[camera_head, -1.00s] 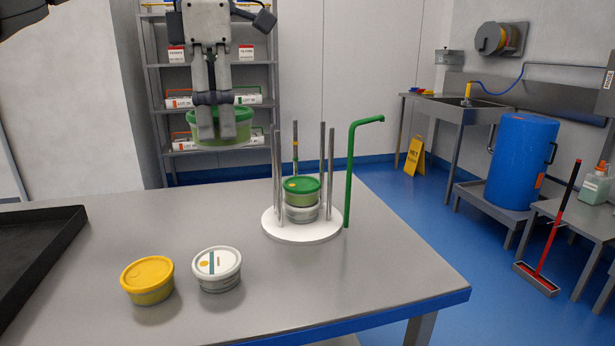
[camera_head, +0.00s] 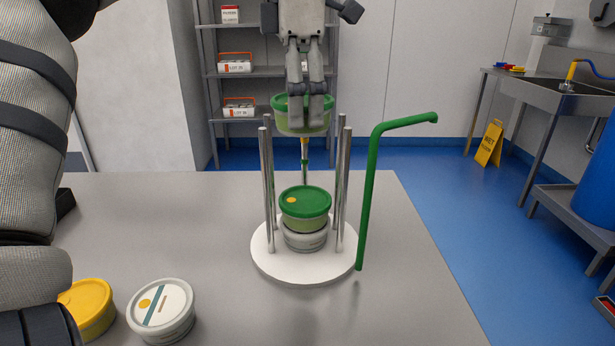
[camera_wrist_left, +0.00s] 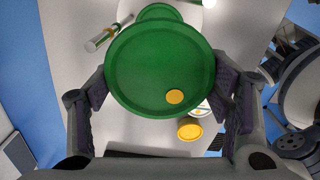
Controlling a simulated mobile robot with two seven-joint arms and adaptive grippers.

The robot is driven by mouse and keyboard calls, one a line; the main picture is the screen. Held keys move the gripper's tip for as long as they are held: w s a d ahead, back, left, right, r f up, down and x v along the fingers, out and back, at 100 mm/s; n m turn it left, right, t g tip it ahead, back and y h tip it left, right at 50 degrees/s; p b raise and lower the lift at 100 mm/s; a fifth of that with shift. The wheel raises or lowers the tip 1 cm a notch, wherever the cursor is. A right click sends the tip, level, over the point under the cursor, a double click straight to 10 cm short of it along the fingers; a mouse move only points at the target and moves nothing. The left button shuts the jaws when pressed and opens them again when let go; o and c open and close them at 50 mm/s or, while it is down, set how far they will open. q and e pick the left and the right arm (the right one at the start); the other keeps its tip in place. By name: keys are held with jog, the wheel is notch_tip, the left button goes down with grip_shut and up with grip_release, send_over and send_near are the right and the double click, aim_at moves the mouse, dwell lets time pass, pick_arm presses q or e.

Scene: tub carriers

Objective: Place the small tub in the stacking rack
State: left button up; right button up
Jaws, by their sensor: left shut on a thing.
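My left gripper (camera_head: 305,100) is shut on a small green tub (camera_head: 302,122), whose green lid with a yellow dot fills the middle of the left wrist view (camera_wrist_left: 150,70) between the fingers. The tub hangs roughly level at the tops of the stacking rack's posts, above the stack; whether it is exactly between the posts I cannot tell. The stacking rack has a white round base (camera_head: 275,262) and upright metal posts. Inside it, a green-lidded tub (camera_head: 305,208) sits on a whitish tub (camera_head: 305,241). My right gripper is not in view.
A bent green rod (camera_head: 368,190) rises at the rack's right side. A yellow-lidded tub (camera_head: 90,308) and a white-lidded tub (camera_head: 161,308) stand on the grey table (camera_head: 215,215) at the front left. The table is clear right of the rack.

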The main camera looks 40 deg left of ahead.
pick_arm(q)
notch_tip(320, 180, down, 12)
jog(key=shift+w+f, duration=0.1)
jog(key=shift+w, duration=0.05)
dwell(0.3)
jog(key=o, duration=1.4)
notch_tip(320, 180, up, 12)
jog(key=shift+r, duration=0.1)
